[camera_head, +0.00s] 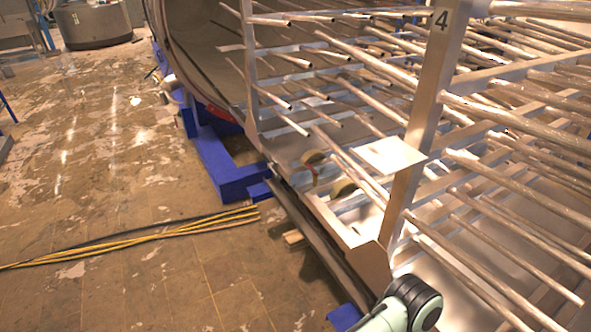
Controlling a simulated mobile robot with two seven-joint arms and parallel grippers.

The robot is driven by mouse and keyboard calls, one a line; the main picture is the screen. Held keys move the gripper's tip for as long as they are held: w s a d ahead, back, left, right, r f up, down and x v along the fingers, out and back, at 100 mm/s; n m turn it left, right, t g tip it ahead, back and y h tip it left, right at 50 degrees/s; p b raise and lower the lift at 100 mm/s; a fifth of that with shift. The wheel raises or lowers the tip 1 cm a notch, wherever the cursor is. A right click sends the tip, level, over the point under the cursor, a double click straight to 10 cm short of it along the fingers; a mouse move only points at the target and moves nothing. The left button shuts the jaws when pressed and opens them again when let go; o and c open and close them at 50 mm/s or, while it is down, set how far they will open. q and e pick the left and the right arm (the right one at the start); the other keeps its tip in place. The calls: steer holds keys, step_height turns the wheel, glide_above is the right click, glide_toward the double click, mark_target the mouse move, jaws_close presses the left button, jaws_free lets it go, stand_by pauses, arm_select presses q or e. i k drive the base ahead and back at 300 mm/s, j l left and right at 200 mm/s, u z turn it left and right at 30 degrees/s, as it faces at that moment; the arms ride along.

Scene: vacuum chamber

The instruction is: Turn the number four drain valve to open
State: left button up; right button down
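A dark number 4 label (441,20) is on an upright post (405,190) of the metal rack at the right. I cannot make out a drain valve or its handle in this view. A small red part (226,122) shows under the chamber's edge, too small and covered to identify. Part of my own arm, a pale link with a dark round joint, shows at the bottom right. Neither of my grippers is in view.
The rack of metal rods (515,180) fills the right side, with a pale flat plate (389,155). The open round chamber (205,35) stands behind on blue supports (222,170). Yellow and black cables (150,235) cross the floor (85,150). The left floor is otherwise largely clear.

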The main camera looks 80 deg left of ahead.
mark_target(313, 171)
steer(key=u, duration=1.7)
steer(key=i+j+u, duration=0.15)
steer(key=j, duration=0.15)
steer(key=j+u, duration=0.15)
steer(key=j, duration=0.15)
steer(key=i+j+u, duration=0.15)
steer(key=j, duration=0.15)
steer(key=i+j, duration=0.15)
steer(key=j, duration=0.2)
steer(key=i+j, duration=0.1)
steer(key=j, duration=0.25)
